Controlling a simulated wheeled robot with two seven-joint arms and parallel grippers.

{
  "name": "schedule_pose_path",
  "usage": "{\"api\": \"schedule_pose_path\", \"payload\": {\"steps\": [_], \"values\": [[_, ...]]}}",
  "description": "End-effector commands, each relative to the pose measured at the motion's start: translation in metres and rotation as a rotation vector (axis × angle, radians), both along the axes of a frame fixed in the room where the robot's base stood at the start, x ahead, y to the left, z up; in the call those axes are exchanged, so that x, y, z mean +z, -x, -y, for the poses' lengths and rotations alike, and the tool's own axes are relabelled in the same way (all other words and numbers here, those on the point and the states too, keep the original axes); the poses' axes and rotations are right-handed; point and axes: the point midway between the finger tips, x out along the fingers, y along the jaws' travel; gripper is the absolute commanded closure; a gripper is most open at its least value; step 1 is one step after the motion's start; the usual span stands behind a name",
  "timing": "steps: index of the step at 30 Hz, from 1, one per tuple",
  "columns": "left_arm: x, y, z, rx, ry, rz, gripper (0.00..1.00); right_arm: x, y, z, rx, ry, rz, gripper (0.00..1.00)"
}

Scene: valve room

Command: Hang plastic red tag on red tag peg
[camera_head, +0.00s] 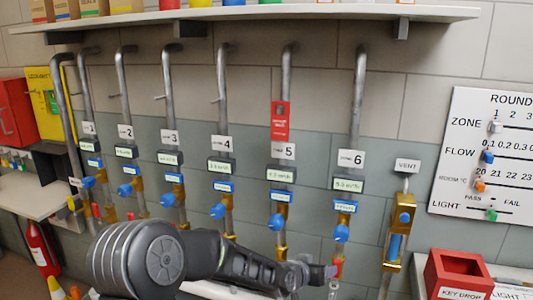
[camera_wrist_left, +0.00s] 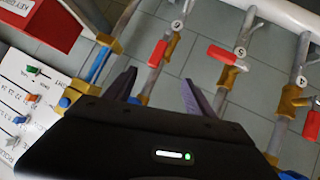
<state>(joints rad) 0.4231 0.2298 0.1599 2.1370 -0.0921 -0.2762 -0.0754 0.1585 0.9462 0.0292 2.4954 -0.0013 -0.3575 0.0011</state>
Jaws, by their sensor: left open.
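A red tag (camera_head: 281,120) with a dark mark and pale lettering hangs upright on the pipe of line 5, above the white number 5 plate. Any peg behind it is hidden. My left gripper (camera_head: 322,273) is low in front of the pipes, near the foot of line 6 and well below the red tag, apart from it. In the left wrist view its two dark fingers (camera_wrist_left: 158,82) are spread with nothing between them. My right gripper is in neither view.
Several vertical pipes with blue valves (camera_head: 341,233) line the wall. A shelf (camera_head: 240,14) runs above. A red key drop box (camera_head: 458,275) and a white board (camera_head: 488,150) are at right. Red valve handles (camera_wrist_left: 222,54) show in the wrist view.

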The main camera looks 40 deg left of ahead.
Motion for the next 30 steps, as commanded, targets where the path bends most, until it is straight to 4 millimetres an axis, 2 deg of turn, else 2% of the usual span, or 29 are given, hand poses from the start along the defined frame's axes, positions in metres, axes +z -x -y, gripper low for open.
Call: {"api": "schedule_pose_path", "payload": {"steps": [1,2,3,5,6,9,13,15,18,30], "values": [[0.043,-0.007,-0.026,0.033,-0.039,0.069,0.36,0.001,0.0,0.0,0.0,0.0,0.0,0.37],[0.067,-0.009,-0.04,0.05,-0.063,0.106,0.36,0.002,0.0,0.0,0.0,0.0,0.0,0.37],[0.1,-0.011,-0.057,0.073,-0.095,0.157,0.36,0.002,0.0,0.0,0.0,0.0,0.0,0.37],[0.149,-0.01,-0.08,0.104,-0.147,0.227,0.36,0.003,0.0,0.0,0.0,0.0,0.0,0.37],[0.179,-0.006,-0.094,0.125,-0.18,0.27,0.36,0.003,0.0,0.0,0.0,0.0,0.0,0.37],[0.249,0.006,-0.12,0.169,-0.256,0.363,0.36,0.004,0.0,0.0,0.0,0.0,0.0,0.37],[0.313,0.025,-0.139,0.211,-0.332,0.446,0.36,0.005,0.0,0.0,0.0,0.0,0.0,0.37],[0.335,0.032,-0.144,0.224,-0.359,0.473,0.36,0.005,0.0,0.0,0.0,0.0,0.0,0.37],[0.351,0.038,-0.147,0.232,-0.379,0.493,0.36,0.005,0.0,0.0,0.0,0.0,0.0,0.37],[0.354,0.039,-0.148,0.234,-0.382,0.496,0.36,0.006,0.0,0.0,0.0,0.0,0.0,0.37]]}}
